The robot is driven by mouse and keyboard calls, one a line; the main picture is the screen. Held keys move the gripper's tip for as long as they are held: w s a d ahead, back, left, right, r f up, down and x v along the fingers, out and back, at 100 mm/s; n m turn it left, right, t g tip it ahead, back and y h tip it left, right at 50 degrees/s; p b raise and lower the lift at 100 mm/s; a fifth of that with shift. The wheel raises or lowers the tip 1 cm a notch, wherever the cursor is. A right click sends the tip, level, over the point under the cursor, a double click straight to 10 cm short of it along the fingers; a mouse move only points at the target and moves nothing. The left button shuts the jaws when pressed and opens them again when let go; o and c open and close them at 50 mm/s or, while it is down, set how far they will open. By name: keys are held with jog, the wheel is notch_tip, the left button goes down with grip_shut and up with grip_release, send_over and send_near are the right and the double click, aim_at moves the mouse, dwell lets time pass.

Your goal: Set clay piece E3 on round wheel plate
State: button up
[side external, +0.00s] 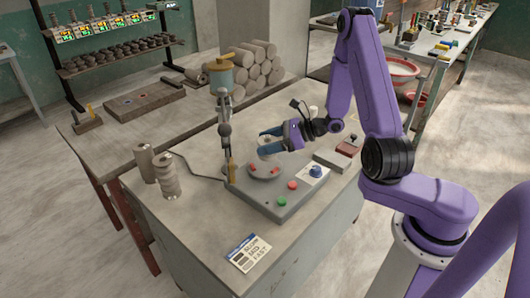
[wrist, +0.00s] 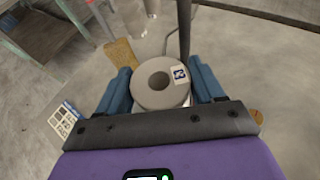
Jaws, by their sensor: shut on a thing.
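My gripper (side external: 267,141) has blue fingers and is shut on a grey, ring-shaped clay piece (wrist: 150,98). In the wrist view the clay piece sits between both fingers, with a round hole in its middle. A white label with a dark blue mark is on its upper right; I cannot read it surely. In the side view the round wheel plate (side external: 265,173) lies on a grey machine base, with red spots on its rim. My gripper holds the clay piece above the plate, apart from it.
Clay cylinders (side external: 168,178) stand at the table's left. Red and green buttons and a blue knob (side external: 316,171) sit on the base. A card (side external: 248,252) lies at the front.

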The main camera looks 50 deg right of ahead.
jog(key=shift+w+f, duration=0.35)
jog(key=shift+f, duration=0.05)
jog(key=shift+w+f, duration=0.2)
jog(key=shift+f, duration=1.6)
jog(key=shift+f, duration=0.2)
jog(key=o, duration=1.2)
jog(key=shift+o, duration=0.2)
jog(key=shift+r, duration=0.1)
